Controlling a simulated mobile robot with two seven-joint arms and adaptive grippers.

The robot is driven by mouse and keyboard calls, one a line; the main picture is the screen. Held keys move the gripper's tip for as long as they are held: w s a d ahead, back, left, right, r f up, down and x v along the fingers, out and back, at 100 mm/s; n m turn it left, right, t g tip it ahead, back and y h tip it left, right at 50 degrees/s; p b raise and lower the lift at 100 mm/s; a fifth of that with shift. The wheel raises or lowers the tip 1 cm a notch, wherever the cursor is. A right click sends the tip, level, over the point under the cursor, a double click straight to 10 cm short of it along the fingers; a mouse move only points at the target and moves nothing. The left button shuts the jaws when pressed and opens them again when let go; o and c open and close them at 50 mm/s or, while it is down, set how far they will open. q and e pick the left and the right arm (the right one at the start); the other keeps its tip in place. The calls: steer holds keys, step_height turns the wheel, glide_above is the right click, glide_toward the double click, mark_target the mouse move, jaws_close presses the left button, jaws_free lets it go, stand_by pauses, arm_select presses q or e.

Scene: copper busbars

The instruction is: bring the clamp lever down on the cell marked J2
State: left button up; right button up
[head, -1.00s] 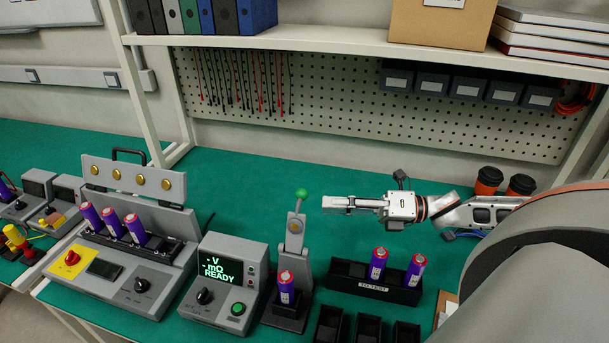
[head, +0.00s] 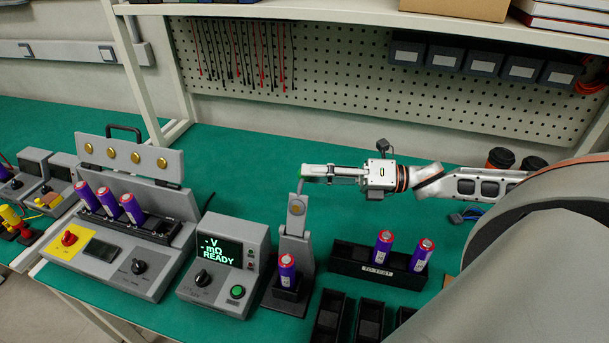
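The clamp fixture (head: 291,287) stands right of the meter. A purple cell with a red top (head: 287,272) stands upright in it; its marking is too small to read. The green knob is hidden there. The fingers show side-on, so I cannot tell whether they are open or shut on it. My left gripper is out of view.
The meter (head: 225,262) reads "READY". Left of it, a grey tester (head: 120,255) with a raised lid holds several purple cells. A black rack (head: 352,263) with two cells stands right of the clamp, with empty black bins (head: 370,318) in front. Green bench behind is clear.

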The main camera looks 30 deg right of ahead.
steer(key=shift+x, duration=1.2)
jaws_close()
